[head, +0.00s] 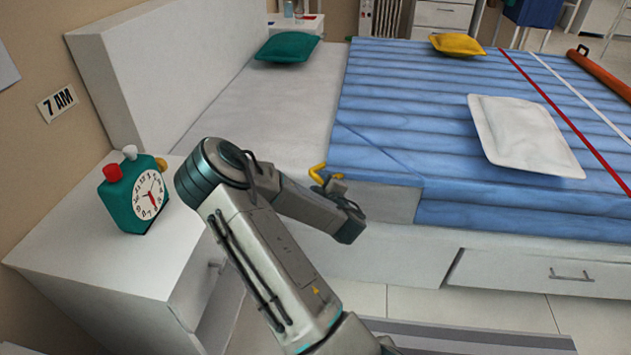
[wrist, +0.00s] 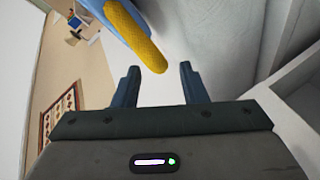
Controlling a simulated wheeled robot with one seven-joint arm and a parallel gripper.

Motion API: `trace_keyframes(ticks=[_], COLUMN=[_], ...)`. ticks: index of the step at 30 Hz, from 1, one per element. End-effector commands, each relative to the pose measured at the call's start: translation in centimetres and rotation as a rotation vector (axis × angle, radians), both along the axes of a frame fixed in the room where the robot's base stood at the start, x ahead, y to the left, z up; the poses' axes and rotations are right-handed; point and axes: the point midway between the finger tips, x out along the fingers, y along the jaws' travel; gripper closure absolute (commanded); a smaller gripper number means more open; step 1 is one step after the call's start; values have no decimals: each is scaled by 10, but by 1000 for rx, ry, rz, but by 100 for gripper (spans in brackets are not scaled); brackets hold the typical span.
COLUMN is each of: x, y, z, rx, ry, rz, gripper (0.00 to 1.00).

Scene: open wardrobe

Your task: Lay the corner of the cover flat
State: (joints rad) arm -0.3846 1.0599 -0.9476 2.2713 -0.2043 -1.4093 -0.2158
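The blue quilted cover (head: 440,120) lies over the right part of the bed (head: 285,110). Its near left corner area shows a diagonal crease, with bare white mattress and bed side beside it. A yellow tab (head: 318,172) stands up by the mattress edge, at my gripper (head: 332,184). In the wrist view the yellow tab (wrist: 138,38) reaches from a blue edge (wrist: 97,12) towards the space between my fingers. My gripper (wrist: 160,80) is open, its two fingers apart with nothing between the tips. Where the tab joins the cover is hidden in the head view.
A white cushion (head: 525,133) and a yellow cushion (head: 457,44) lie on the cover, a green pillow (head: 288,47) on the mattress. A bedside cabinet (head: 75,240) with a green alarm clock (head: 135,192) stands left of my arm. A bed drawer (head: 540,272) is below.

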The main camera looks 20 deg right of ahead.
Motion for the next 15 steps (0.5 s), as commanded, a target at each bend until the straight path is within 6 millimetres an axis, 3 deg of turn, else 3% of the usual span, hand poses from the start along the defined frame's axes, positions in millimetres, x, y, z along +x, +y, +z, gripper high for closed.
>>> trace_keyframes(ticks=[6, 15], x=[30, 41], y=[-5, -6], z=[-8, -9], rx=[-2, 1], ry=[1, 1], rz=[0, -2], gripper=[61, 61])
